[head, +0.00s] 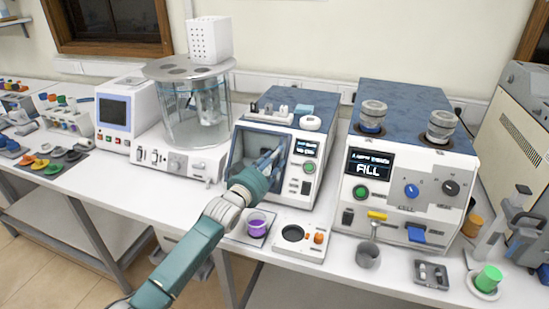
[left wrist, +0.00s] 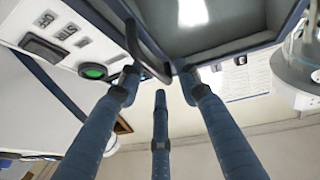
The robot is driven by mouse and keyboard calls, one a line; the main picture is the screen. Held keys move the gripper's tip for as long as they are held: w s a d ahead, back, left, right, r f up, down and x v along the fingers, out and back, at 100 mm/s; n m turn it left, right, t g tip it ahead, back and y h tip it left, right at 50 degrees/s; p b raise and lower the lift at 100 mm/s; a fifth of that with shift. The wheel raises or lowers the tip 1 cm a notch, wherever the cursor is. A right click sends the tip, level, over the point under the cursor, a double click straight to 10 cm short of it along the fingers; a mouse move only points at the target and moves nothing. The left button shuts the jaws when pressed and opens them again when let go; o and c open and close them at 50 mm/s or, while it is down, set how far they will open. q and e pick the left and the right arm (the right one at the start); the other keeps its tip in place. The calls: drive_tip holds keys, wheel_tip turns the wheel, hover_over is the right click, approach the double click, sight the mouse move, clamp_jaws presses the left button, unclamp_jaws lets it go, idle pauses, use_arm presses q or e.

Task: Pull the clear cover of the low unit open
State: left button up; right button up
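The low unit (head: 307,150) is a white box with a blue top, a small screen and a green button. Its clear cover (head: 245,145) is on the front left and looks closed. My left gripper (head: 268,160) is in front of the cover, with its blue fingers at the cover's right side. In the left wrist view, a dark curved handle (left wrist: 148,50) reaches down between the fingertips (left wrist: 160,80). The fingers are apart, with a gap showing between them. Whether they touch the handle is unclear. My right gripper is not in view.
A glass vessel unit (head: 190,110) stands to the left and a larger unit with dials (head: 400,175) to the right.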

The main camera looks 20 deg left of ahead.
use_arm(q)
clamp_jaws()
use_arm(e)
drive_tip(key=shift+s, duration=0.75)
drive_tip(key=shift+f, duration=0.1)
